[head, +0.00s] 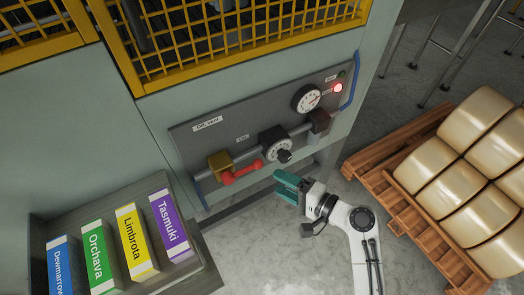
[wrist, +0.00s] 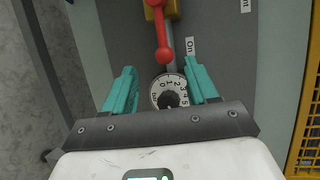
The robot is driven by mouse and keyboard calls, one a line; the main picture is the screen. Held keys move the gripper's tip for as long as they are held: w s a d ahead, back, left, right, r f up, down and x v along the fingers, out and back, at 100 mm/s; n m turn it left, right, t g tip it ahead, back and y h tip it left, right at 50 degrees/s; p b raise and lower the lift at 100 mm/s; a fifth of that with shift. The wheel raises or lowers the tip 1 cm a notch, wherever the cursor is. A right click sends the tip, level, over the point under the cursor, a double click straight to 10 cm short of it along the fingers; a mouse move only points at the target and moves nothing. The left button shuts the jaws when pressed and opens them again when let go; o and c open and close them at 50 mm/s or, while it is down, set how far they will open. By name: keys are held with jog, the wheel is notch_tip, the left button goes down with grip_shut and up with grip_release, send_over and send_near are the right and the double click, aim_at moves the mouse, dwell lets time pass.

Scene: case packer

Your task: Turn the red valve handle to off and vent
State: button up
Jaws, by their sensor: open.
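The red valve handle (head: 243,172) sits on a brass-coloured valve body (head: 219,162) on the grey panel, its ball end pointing right towards the dial. The handle also shows in the wrist view (wrist: 163,35), at the top centre, beyond my fingertips. A label reading "Off, vent" (head: 207,124) is above the valve, and an "On" label (head: 242,137) is to the right of it. My gripper (head: 287,185) is in front of the panel, below and right of the handle, and apart from it. Its teal fingers (wrist: 161,88) are open with nothing between them.
A numbered regulator dial (head: 276,147) sits right of the handle, with a pressure gauge (head: 307,98) and a lit red lamp (head: 338,87) beyond. A tray (head: 209,268) of coloured boxes stands lower left. A wooden pallet (head: 390,190) with wrapped bales stands right.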

aim_at(252, 165)
jog(key=p+x, duration=0.1)
jog(key=x, duration=1)
jog(key=shift+w+r, duration=0.1)
jog(key=shift+r, duration=0.05)
grip_shut()
dwell(0.3)
